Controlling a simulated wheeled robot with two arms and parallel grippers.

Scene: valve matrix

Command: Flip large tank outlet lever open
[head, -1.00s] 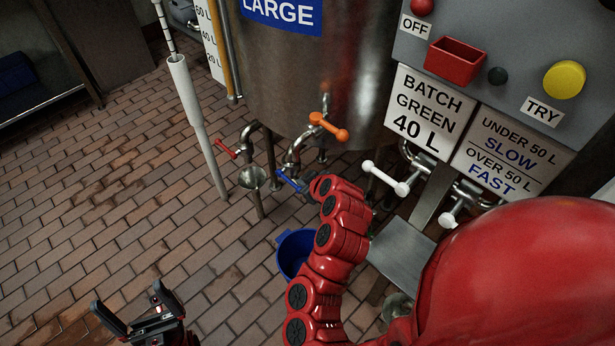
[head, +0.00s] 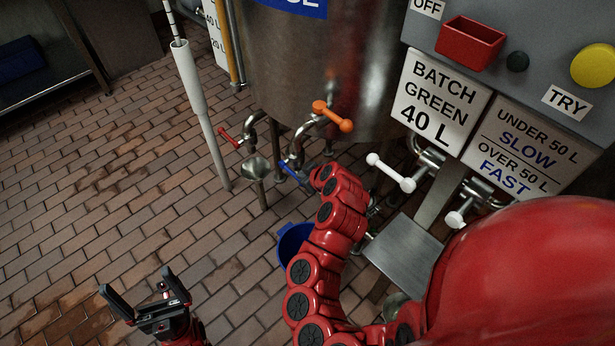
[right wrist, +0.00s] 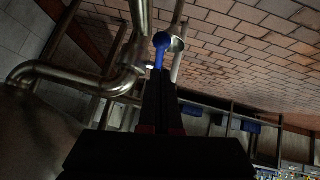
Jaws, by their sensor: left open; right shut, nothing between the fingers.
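The large steel tank (head: 310,70) carries a cut-off blue sign at the top. At its outlet pipework I see an orange lever (head: 333,116), a red lever (head: 230,138) to the left, and a short blue lever (head: 291,170) low down. I cannot tell which is named the outlet lever. My right gripper (right wrist: 163,85) is shut and empty, its fingertips close below the blue lever's round end (right wrist: 162,40) in the right wrist view; contact is unclear. In the head view my right arm largely hides that gripper. My left gripper (head: 147,292) is open and empty over the floor.
A metal funnel (head: 256,167) hangs beside the pipes. A blue bucket (head: 293,240) stands partly behind my right arm. White levers (head: 391,173) and a grey control panel (head: 540,50) are at the right. A white pole (head: 200,120) stands left; the brick floor (head: 90,200) there is clear.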

